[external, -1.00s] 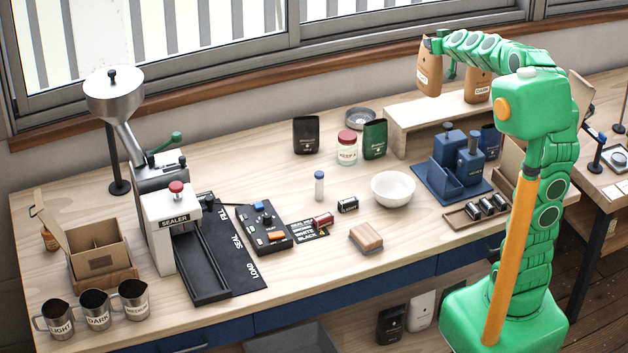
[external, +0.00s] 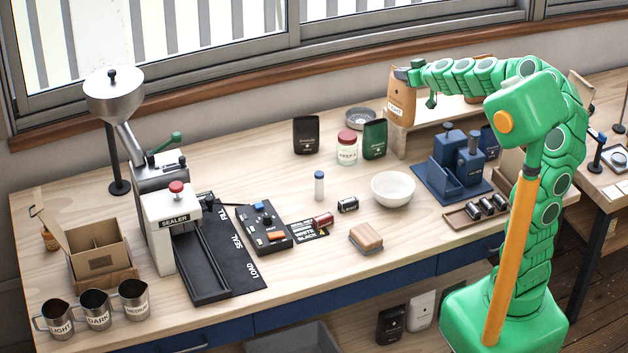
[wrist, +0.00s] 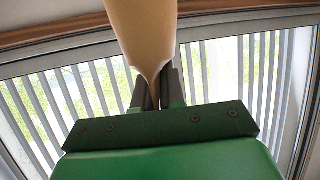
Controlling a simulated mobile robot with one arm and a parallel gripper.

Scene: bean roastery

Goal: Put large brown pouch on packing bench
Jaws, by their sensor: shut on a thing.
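The large brown pouch (external: 401,100), with a white label reading LIGHT, hangs upright in my gripper (external: 406,74) in the external view. My gripper is shut on its top edge. The pouch is in front of the left end of the wooden riser (external: 408,143), and I cannot tell whether its bottom clears the bench. In the wrist view the pouch (wrist: 143,30) runs up from between the two dark fingers (wrist: 156,92). The packing bench (external: 270,170) is the pale wooden table below, with bare wood in several places.
A green pouch (external: 375,139), a red-lidded jar (external: 347,148) and a black pouch (external: 306,134) stand left of the held pouch. A white bowl (external: 393,188) and a blue stand (external: 452,170) are in front. Bare wood lies left of the black pouch.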

